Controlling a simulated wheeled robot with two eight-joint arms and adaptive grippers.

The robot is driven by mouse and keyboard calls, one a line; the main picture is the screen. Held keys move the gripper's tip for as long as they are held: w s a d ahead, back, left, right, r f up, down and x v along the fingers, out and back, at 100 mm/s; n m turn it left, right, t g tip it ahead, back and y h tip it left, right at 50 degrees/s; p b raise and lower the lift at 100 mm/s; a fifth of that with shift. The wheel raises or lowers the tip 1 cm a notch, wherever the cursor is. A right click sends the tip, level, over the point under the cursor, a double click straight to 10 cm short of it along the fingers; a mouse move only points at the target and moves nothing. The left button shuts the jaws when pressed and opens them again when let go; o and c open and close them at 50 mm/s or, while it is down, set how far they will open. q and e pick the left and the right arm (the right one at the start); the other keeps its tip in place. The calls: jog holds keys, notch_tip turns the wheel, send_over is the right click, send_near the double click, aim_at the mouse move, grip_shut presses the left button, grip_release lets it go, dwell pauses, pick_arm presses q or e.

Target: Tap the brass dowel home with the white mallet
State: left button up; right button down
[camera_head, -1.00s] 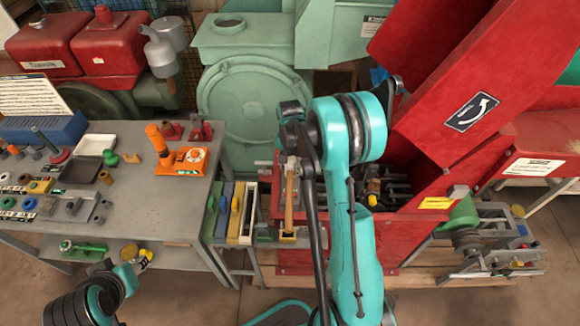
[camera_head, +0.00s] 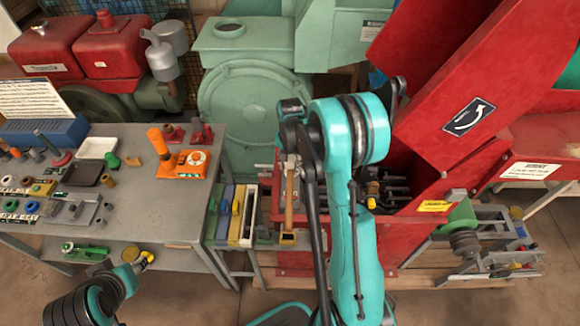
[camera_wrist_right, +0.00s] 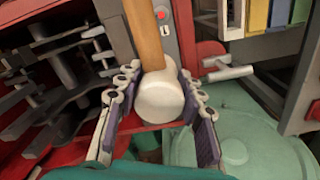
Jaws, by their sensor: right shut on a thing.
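My right gripper (camera_wrist_right: 158,112) is shut on the white mallet (camera_wrist_right: 160,98), with its head between the two fingers. The mallet's wooden handle (camera_wrist_right: 145,38) runs up and away from the fingers in the right wrist view. In the head view the handle (camera_head: 289,208) hangs down beside my right arm, left of the red mill. My arm hides most of the right gripper and the mallet head there. I cannot make out the brass dowel for certain in either view. My left gripper (camera_head: 146,258) is low at the left, beside the grey bench; its jaws are too small to read.
The red mill housing (camera_head: 440,155) stands open behind and right of my right arm, with dark hammers (camera_wrist_right: 72,75) inside. Coloured bars (camera_head: 236,213) sit on a small stand left of the handle. The grey bench (camera_head: 135,205) holds several parts and an orange tool (camera_head: 180,163).

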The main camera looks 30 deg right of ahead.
notch_tip(320, 180, down, 6)
jog(key=b, duration=0.5)
jog(key=shift+r, duration=0.1)
jog(key=shift+r+p, duration=0.35)
jog(key=shift+r, duration=0.05)
notch_tip(320, 180, up, 5)
jog(key=p, duration=0.3)
jog(key=shift+f, duration=0.15)
